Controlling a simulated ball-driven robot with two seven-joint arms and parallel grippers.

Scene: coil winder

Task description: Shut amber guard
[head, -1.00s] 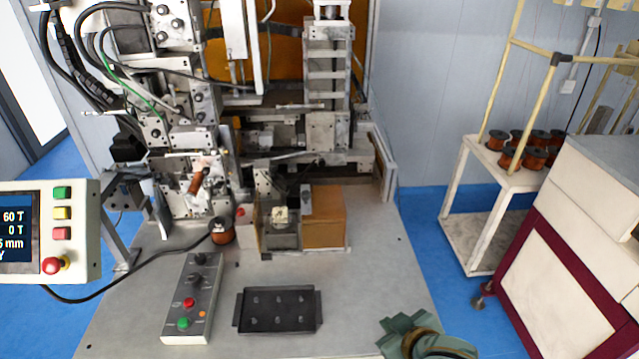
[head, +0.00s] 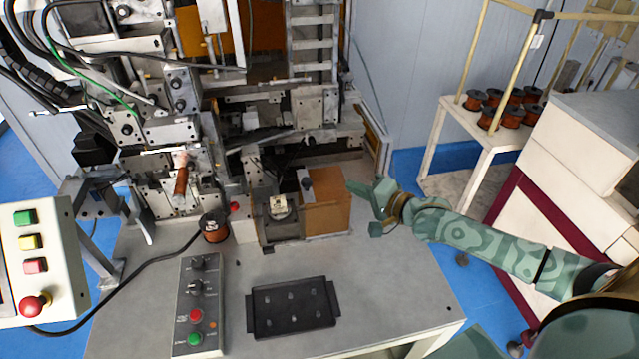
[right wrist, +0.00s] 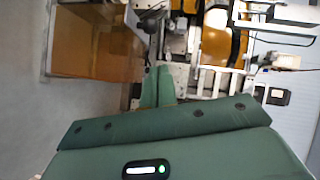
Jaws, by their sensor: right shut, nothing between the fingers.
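The amber guard (head: 327,203) is a box-like amber panel standing on the bench at the right of the winding fixture (head: 278,212). It also shows at the upper left of the right wrist view (right wrist: 100,42). I cannot tell from these views how far it is swung. My right gripper (head: 352,186) is shut and empty, just right of the guard with a small gap in the head view. Its two fingers lie together in the right wrist view (right wrist: 157,72), to the right of the guard. My left gripper is out of view.
A larger amber panel (head: 275,30) stands behind the machine. A dark tray (head: 292,307) and a button box (head: 200,305) lie at the bench front. A copper spool (head: 214,227) is left of the fixture. The bench right of the tray is clear.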

